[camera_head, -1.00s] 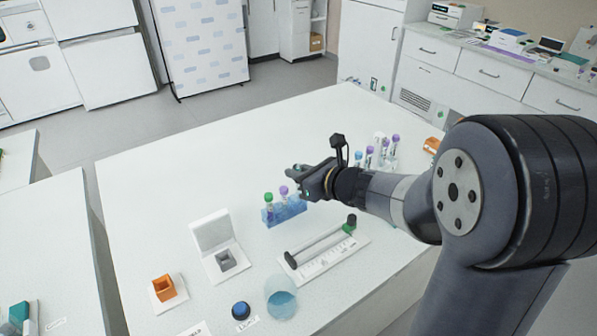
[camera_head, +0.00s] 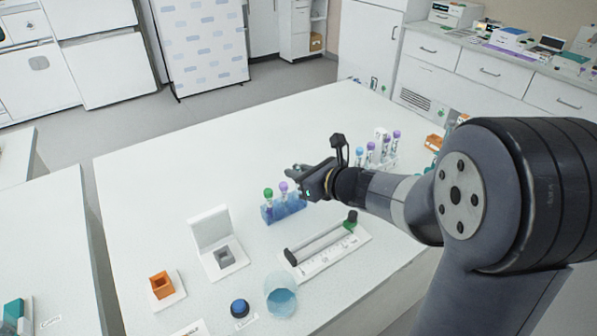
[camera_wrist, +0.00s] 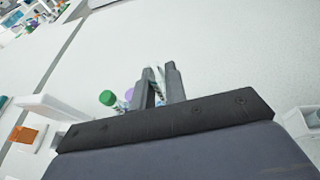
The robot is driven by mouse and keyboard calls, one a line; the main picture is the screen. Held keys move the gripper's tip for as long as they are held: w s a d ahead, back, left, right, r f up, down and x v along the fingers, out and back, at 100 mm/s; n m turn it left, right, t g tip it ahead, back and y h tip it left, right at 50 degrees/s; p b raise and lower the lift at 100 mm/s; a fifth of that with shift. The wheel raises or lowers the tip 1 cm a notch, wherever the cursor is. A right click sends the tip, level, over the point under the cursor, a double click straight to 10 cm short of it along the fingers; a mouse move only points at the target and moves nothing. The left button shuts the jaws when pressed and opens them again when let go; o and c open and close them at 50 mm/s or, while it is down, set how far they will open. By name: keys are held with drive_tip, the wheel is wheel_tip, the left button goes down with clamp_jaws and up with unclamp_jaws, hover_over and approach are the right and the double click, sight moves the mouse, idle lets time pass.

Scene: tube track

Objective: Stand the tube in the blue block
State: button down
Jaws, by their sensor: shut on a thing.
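The blue block (camera_head: 287,209) stands on the white table and holds a green-capped tube (camera_head: 268,194) and a purple-capped tube (camera_head: 283,188). My gripper (camera_head: 292,174) is just above and behind the block's right part. In the wrist view my gripper (camera_wrist: 160,82) is shut on a thin pale tube (camera_wrist: 157,76), seen between the fingers. Most of this tube is hidden, and I cannot tell whether it touches the block. The green cap (camera_wrist: 108,98) and part of the purple cap (camera_wrist: 128,94) show left of the fingers.
A rack of capped tubes (camera_head: 377,158) stands right of my wrist. The table's back left is clear.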

drive_tip(key=shift+f+b, duration=0.35)
idle(0.3)
drive_tip(key=shift+f+b, duration=0.4)
drive_tip(key=c, duration=1.3)
unclamp_jaws()
drive_tip(key=shift+c, duration=0.2)
drive_tip(key=v, duration=1)
drive_tip(key=shift+s+d+p, duration=0.25)
drive_tip(key=shift+s+p, duration=0.1)
drive_tip(key=shift+w, duration=0.1)
